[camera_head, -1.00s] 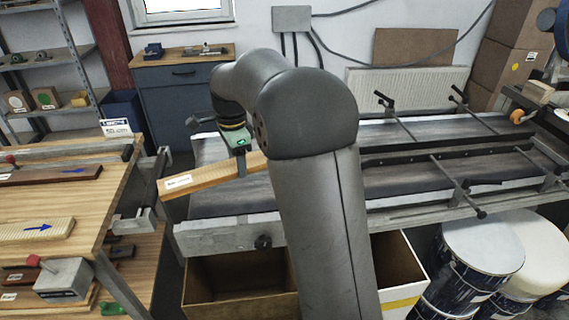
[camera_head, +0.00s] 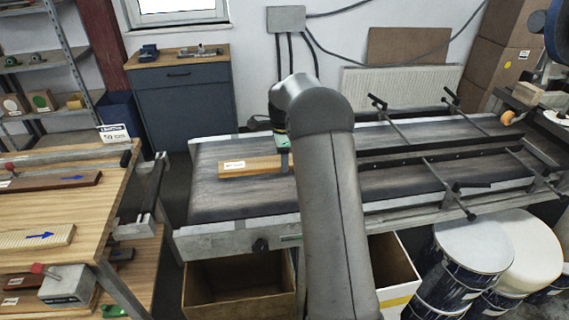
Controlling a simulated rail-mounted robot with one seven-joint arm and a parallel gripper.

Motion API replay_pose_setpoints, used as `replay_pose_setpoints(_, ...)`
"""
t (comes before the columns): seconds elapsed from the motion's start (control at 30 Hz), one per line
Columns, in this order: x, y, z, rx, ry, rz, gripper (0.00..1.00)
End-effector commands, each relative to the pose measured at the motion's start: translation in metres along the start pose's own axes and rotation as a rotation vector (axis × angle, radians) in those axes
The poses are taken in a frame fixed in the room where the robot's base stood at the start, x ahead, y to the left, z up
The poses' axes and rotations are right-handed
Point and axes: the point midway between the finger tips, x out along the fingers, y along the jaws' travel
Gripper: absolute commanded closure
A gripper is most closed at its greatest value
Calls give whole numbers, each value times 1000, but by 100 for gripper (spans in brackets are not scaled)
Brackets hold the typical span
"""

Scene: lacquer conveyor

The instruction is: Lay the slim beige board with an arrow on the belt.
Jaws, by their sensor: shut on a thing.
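My gripper (camera_head: 284,156) is shut on an orange-brown board (camera_head: 262,168) with a white label, partly hidden behind my arm. No arrow shows on its visible part. The board is level and over the left part of the dark belt (camera_head: 215,202); I cannot tell whether it touches the belt. A pale beige, ribbed board (camera_head: 22,240) with a blue arrow lies on the wooden table at the left, cut off by the picture edge. A dark red-brown board (camera_head: 50,181) with a blue arrow lies behind it.
Guide rails on rods (camera_head: 440,152) stand over the right part of the belt. An open carton (camera_head: 235,290) and white-topped drums (camera_head: 475,240) stand in front of the conveyor. The belt's left end is clear.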

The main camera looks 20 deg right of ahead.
Motion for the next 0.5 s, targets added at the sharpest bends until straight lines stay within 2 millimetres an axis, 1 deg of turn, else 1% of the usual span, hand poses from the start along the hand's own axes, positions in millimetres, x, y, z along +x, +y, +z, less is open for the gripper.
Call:
replay_pose_setpoints(0.17,8,-6,-6,0,0,0,79)
replay_pose_setpoints(0.23,16,-8,-9,0,0,1,79)
replay_pose_setpoints(0.4,40,-7,-8,0,0,1,79)
replay_pose_setpoints(0.5,43,-8,-7,0,0,-3,79)
